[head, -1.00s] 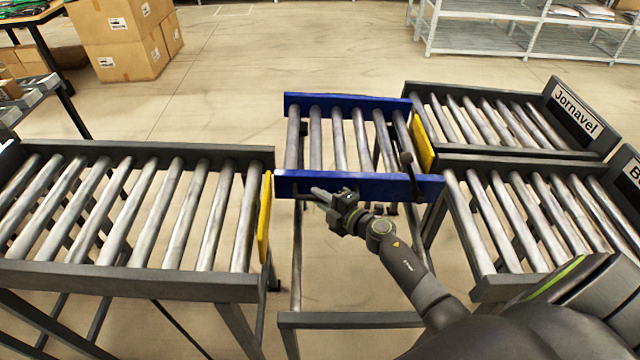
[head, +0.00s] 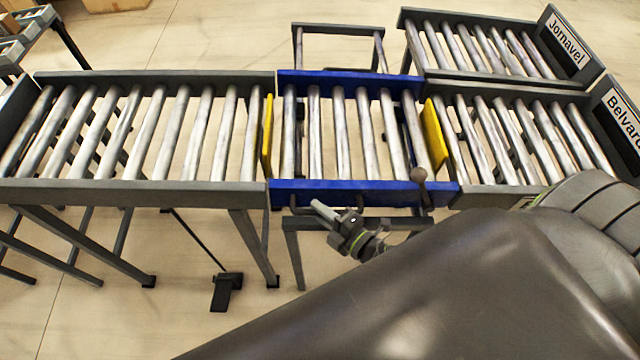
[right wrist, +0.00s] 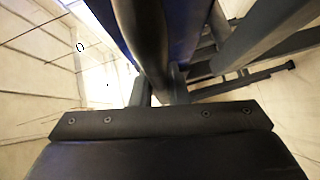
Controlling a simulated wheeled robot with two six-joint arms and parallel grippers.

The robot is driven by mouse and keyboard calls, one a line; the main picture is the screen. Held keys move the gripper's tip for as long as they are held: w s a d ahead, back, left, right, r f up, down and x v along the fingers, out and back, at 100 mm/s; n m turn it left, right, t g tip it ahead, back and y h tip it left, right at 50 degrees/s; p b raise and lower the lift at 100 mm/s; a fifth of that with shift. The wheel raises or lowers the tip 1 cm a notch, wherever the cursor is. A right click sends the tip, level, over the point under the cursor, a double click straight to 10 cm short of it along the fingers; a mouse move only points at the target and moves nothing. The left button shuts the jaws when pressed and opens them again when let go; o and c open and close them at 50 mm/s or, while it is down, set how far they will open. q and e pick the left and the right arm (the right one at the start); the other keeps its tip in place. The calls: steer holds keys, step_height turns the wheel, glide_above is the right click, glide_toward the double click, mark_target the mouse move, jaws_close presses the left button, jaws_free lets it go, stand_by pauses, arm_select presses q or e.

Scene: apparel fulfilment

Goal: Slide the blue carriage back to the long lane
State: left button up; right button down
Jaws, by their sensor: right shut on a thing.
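The blue carriage (head: 360,194) bears several steel rollers and sits between the long lane (head: 130,192) on the left and the Belvaro-side lane (head: 520,190) on the right. Its rails look roughly level with both lanes' rails. My right gripper (head: 332,218) is at the carriage's near blue side, shut on what looks like its handle bar; my arm hides part of that area. In the right wrist view a dark round bar (right wrist: 143,35) runs up from my gripper beside the blue side (right wrist: 187,30). My left gripper is out of view.
A yellow plate (head: 267,135) stands at the long lane's end, another (head: 435,135) at the carriage's right. A lever with a round knob (head: 418,175) rises from the near side. The Jornavel lane (head: 480,75) lies behind right; the carriage's frame (head: 338,28) is empty at the back.

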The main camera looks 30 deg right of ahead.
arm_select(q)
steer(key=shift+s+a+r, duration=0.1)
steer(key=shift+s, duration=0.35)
arm_select(e)
steer(key=shift+s+a+f, duration=0.1)
steer(key=shift+s+a, duration=0.1)
steer(key=shift+s, duration=0.35)
steer(key=c, duration=1.6)
jaws_free()
steer(key=shift+s, duration=0.1)
steer(key=shift+o, duration=1)
steer(key=shift+a, duration=0.1)
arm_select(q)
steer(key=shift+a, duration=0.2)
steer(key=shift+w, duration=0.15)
